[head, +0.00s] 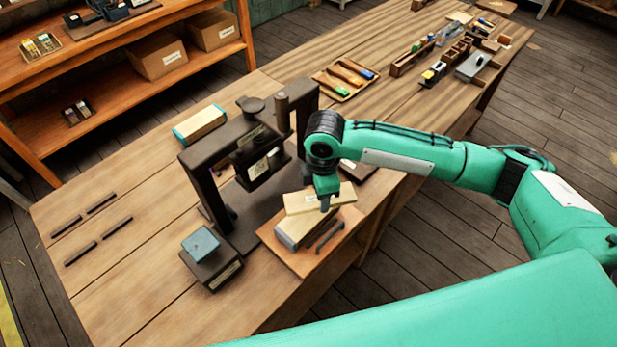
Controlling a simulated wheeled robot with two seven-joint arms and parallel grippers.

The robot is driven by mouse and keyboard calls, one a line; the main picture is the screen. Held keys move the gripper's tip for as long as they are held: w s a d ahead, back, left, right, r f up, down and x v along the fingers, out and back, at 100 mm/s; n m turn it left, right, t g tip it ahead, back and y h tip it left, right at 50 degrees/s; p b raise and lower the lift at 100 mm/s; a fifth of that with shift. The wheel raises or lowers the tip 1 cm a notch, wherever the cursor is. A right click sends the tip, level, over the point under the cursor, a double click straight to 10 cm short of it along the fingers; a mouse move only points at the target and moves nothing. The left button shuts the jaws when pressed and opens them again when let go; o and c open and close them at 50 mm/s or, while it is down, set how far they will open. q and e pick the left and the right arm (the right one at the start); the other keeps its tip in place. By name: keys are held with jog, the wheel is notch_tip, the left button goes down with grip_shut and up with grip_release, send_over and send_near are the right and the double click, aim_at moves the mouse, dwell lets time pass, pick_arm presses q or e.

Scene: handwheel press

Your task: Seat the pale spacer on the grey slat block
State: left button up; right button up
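The pale spacer (298,204) is a flat, light wooden piece above the grey slat block (297,232), turned at an angle to it. The block lies on a brown board (271,238) on the bench. My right gripper (325,203) points down at the spacer's middle, with a dark finger against its near side; it appears shut on the spacer, and its far finger is hidden. I cannot tell whether the spacer touches the block. My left gripper is not in view.
The dark handwheel press (219,152) stands just left of the block. A blue-topped block (201,243) sits at its front left. Dark bars (325,238) lie right of the slat block. A teal-ended block (199,124) lies behind. The bench's left part is mostly clear.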

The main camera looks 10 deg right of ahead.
aim_at(309, 202)
jog(key=n, duration=0.1)
jog(key=a+r+n+p, duration=0.1)
jog(key=w+n+p, duration=0.1)
jog(key=n, duration=0.1)
jog(key=shift+a+r, duration=0.25)
jog(key=shift+a, duration=0.15)
jog(key=shift+a+r+n+p, duration=0.1)
jog(key=shift+a+n+p, duration=0.3)
jog(key=shift+n, duration=0.5)
jog(key=shift+w+n, duration=0.1)
jog(key=shift+n, duration=0.2)
notch_tip(309, 202, down, 7)
jog(key=b, duration=0.7)
jog(key=shift+r, duration=0.15)
jog(key=shift+p, duration=0.3)
jog(key=shift+p, duration=0.3)
